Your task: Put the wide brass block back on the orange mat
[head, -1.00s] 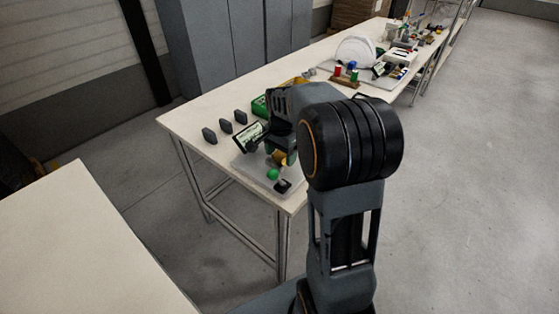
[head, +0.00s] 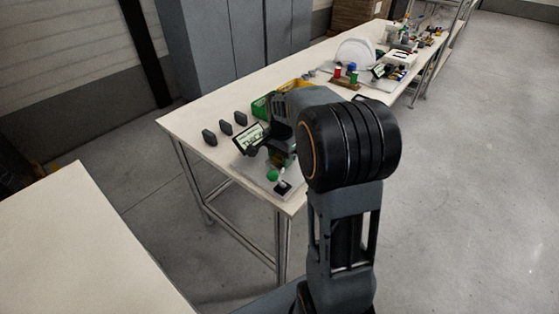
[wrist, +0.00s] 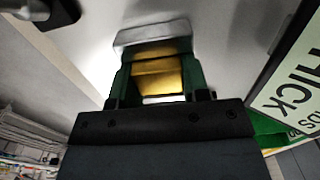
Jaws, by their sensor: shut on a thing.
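My gripper (wrist: 158,82) is shut on the brass block (wrist: 160,74), which sits between its two green-sided fingers in the wrist view. A silvery, shiny piece (wrist: 152,34) lies just beyond the block; I cannot tell whether they touch. In the head view my gripper (head: 282,158) is low over a pale plate (head: 243,163) at the near end of the table, and my arm hides most of the block. I cannot make out the orange mat for certain in either view.
A tilted sign (head: 251,137) stands close to the gripper's left; it also shows in the wrist view (wrist: 290,90). A green ball (head: 272,175) and a small black-based piece (head: 283,187) are at the plate's near edge. A yellow tray (head: 292,84) is behind.

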